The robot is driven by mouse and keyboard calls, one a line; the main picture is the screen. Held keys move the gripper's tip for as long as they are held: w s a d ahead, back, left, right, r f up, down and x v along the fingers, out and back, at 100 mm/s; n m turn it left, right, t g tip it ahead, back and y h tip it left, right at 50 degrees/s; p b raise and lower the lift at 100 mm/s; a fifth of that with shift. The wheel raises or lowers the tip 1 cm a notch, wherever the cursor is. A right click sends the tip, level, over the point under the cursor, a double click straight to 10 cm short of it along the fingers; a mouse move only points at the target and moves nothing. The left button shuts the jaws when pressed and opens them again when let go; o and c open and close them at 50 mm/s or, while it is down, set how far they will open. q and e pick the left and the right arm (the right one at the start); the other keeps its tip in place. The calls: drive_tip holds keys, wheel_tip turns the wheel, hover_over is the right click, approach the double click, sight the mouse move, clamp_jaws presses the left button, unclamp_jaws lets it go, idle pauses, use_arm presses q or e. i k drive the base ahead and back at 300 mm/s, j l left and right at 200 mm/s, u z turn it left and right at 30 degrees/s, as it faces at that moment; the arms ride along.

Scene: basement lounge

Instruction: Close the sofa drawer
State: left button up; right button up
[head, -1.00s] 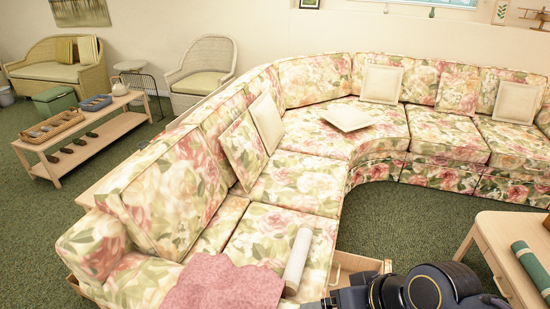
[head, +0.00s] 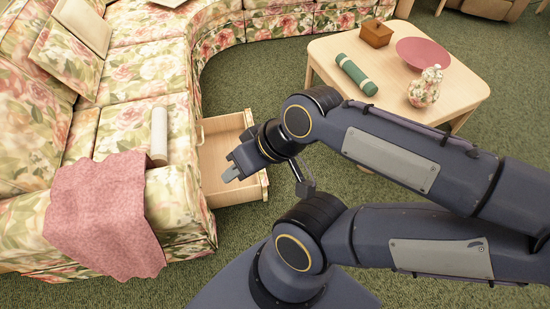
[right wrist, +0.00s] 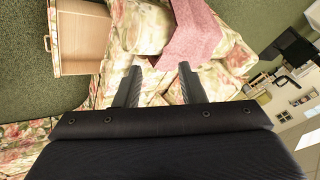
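The sofa drawer (head: 218,160) is pulled out from under the seat of the floral sofa (head: 122,82). It is a pale wooden box, and its inside looks empty where I can see it. My right gripper (head: 231,173) appears above the drawer in the head view and covers part of it and of its front panel. In the right wrist view the drawer (right wrist: 86,42) is at the upper left, to one side of the fingers. My right gripper (right wrist: 158,85) is open, with nothing between its fingers. My left gripper is out of view.
A pink cloth (head: 105,215) drapes over the sofa arm, and a white roll (head: 159,138) lies beside it. A low table (head: 335,48) with a green roll (head: 356,74), wooden box (head: 377,33), bowl (head: 423,53) and floral jar (head: 425,90) stands right. Green carpet (head: 235,85) is free between.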

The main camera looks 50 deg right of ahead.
sight(221, 133)
drive_tip(key=k+l, duration=0.1)
drive_tip(key=l, duration=0.3)
drive_tip(key=k+l, duration=0.1)
drive_tip(key=l, duration=0.25)
drive_tip(key=k+l+z, duration=0.1)
drive_tip(key=l, duration=0.3)
drive_tip(key=k+l, duration=0.1)
drive_tip(key=l, duration=0.9)
drive_tip(key=i+l+z, duration=0.1)
drive_tip(key=l, duration=0.55)
drive_tip(key=i+j, duration=0.1)
drive_tip(key=j, duration=0.2)
drive_tip(key=j+u, duration=0.15)
drive_tip(key=j, duration=0.15)
drive_tip(key=i, duration=0.05)
